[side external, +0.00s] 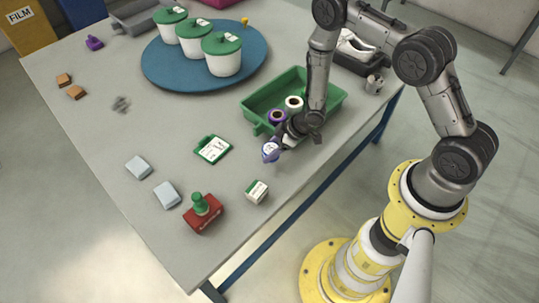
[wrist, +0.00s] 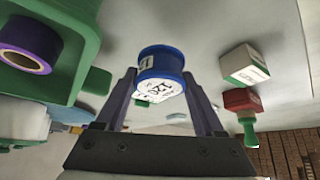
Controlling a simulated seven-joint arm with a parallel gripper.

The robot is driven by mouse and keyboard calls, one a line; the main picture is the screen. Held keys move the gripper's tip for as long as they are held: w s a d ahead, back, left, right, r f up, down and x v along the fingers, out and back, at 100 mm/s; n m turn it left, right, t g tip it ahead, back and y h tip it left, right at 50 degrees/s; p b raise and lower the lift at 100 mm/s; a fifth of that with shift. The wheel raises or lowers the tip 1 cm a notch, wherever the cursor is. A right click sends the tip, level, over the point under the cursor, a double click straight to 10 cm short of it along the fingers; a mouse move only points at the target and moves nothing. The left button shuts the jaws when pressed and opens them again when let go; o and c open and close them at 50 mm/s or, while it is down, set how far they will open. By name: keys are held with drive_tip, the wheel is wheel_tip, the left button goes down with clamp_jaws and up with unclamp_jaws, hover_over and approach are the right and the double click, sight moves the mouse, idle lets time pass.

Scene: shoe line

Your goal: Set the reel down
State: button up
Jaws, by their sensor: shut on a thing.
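The reel (side external: 270,151) is small and blue-purple, with a white printed label on its end face. In the wrist view the reel (wrist: 161,72) sits between the tips of my two dark fingers. My gripper (side external: 280,143) is shut on it, in front of the green tray and over the near part of the table. The side view does not clearly show whether the reel touches the table or hangs just above it.
The green tray (side external: 262,96) behind my gripper holds a purple reel (side external: 278,116) and a white one (side external: 294,103). A green-framed card (side external: 213,149), a small white-green box (side external: 257,191) and a red stamp pad with green stamp (side external: 203,214) lie nearby. Bare grey table lies between them.

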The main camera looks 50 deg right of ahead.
drive_tip(key=shift+w+f, duration=0.2)
drive_tip(key=shift+f, duration=0.05)
drive_tip(key=shift+w+f, duration=0.1)
drive_tip(key=shift+f, duration=1.55)
drive_tip(key=shift+f, duration=0.1)
drive_tip(key=o, duration=1.4)
drive_tip(key=shift+c, duration=0.2)
